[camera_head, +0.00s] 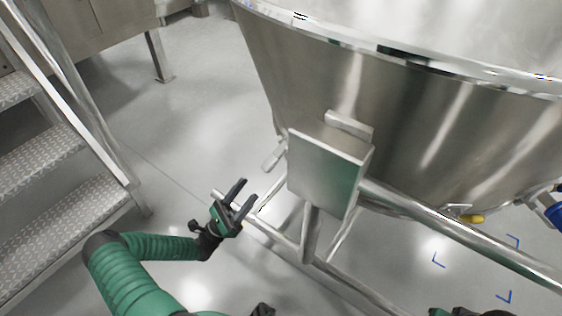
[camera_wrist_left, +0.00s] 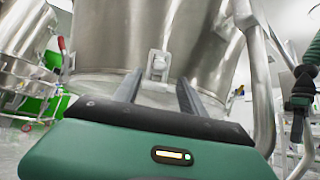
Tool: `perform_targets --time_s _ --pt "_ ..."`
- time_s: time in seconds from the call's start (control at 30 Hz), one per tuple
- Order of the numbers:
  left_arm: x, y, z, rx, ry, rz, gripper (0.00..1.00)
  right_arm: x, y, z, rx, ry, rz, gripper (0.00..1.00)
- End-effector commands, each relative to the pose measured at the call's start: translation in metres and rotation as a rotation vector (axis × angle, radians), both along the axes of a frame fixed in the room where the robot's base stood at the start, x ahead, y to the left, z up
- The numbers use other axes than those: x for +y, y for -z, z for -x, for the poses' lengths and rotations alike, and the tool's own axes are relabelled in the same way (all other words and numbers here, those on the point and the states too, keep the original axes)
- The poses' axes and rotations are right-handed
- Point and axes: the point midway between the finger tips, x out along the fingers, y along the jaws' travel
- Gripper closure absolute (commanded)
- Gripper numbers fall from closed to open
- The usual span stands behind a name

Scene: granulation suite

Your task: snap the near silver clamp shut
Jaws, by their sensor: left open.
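A small silver clamp (camera_wrist_left: 158,64) sits on the wall of the steel vessel, ahead of my left fingers in the left wrist view. A silver lever-like part (camera_head: 274,154) juts from the vessel's lower left side in the head view; it looks like the same clamp, but I cannot be sure. Whether its lever is raised or flat is too small to tell. My left gripper (camera_head: 247,191) is open and empty, below and left of that part and apart from it. Its two fingers (camera_wrist_left: 160,86) point toward the vessel. Only a cropped piece of my right arm (camera_head: 465,312) shows at the bottom edge.
The big steel vessel (camera_head: 400,130) fills the upper right. A square steel plate (camera_head: 325,170) and frame tubes (camera_head: 450,235) stand right of my left gripper. Metal steps (camera_head: 60,215) are at left. Floor between steps and vessel is clear.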

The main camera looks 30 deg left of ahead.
Motion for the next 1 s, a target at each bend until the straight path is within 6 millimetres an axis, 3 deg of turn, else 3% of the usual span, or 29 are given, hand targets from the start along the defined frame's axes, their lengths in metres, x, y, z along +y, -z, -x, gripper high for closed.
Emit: perform_targets --time_s 0.53,0.73,0.97,1.0 --pt "-0.045 -0.089 -0.084 0.003 0.009 -0.004 0.51 0.000 0.057 0.000 0.001 0.000 0.000 0.64" --pt "-0.050 -0.105 -0.095 0.005 0.008 -0.002 0.51 0.000 0.062 0.000 0.001 0.000 0.000 0.64" --pt "-0.051 -0.106 -0.096 0.005 0.007 -0.001 0.51 0.000 0.061 0.000 0.001 0.000 0.000 0.64" --pt "-0.051 -0.106 -0.096 0.005 0.007 -0.001 0.56 0.000 0.061 0.000 0.001 0.000 0.000 0.64"
